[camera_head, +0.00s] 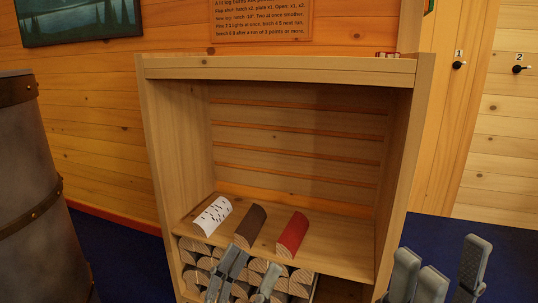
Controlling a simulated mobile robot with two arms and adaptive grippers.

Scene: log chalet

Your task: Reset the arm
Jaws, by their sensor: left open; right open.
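My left gripper (254,262) is at the bottom centre, in front of the wooden shelf unit (150,150), its fingers apart and nothing between them. It covers part of the stacked logs (202,262) below the shelf. My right gripper (441,257) is at the bottom right, fingers spread and empty, in front of the unit's right side and the blue floor. On the shelf board lie three half-round logs: a white one with dark flecks (212,216), a dark brown one (249,226) and a red one (292,236). Neither gripper holds them.
A large grey barrel-like thing with brown bands (38,180) stands at the left. A text plaque (262,18) and a picture (78,20) hang on the log wall. Numbered black hooks (459,65) are at the right. Blue floor (115,255) shows beside the unit.

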